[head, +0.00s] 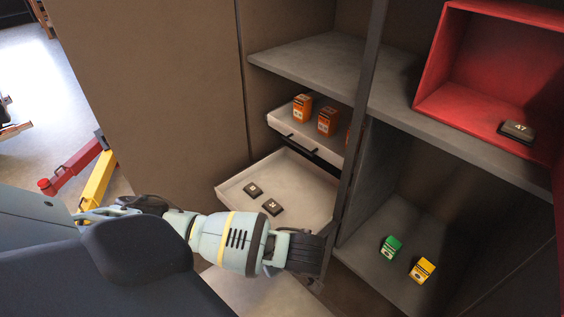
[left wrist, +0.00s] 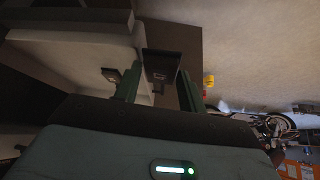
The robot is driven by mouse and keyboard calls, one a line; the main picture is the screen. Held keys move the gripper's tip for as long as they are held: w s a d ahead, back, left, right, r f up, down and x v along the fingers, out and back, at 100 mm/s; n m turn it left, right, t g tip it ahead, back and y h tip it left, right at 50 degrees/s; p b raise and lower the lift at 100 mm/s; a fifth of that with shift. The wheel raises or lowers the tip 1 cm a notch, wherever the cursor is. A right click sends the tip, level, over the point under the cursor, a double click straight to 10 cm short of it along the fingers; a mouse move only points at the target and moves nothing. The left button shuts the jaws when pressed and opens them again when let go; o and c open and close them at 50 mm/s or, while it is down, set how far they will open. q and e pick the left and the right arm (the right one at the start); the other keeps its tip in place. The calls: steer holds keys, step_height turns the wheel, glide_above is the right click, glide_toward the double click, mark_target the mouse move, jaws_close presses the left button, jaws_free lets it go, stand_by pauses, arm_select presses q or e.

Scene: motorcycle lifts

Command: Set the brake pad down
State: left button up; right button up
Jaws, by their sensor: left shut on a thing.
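My left gripper (head: 308,252) reaches in from the left in the head view, in front of and below the open lower drawer (head: 306,185). In the left wrist view its two fingers (left wrist: 158,88) are shut on a dark brake pad (left wrist: 160,65). In the head view the held pad cannot be told apart from the dark fingers. Two dark brake pads lie apart in the drawer, one at the left (head: 253,190) and one nearer the front (head: 272,207). Another pad, marked 47 (head: 517,131), lies in the red bin (head: 440,82). My right gripper is not in view.
The upper drawer (head: 282,127) holds orange boxes (head: 302,108). A dark upright post (head: 360,120) stands right of the drawers. Green (head: 391,247) and yellow (head: 422,270) boxes stand in the lower right compartment. The lower drawer's right part is bare.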

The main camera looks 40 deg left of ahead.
arm_select(q)
steer(key=shift+s+d+r, duration=0.15)
steer(key=shift+s+d, duration=0.1)
steer(key=shift+s, duration=0.6)
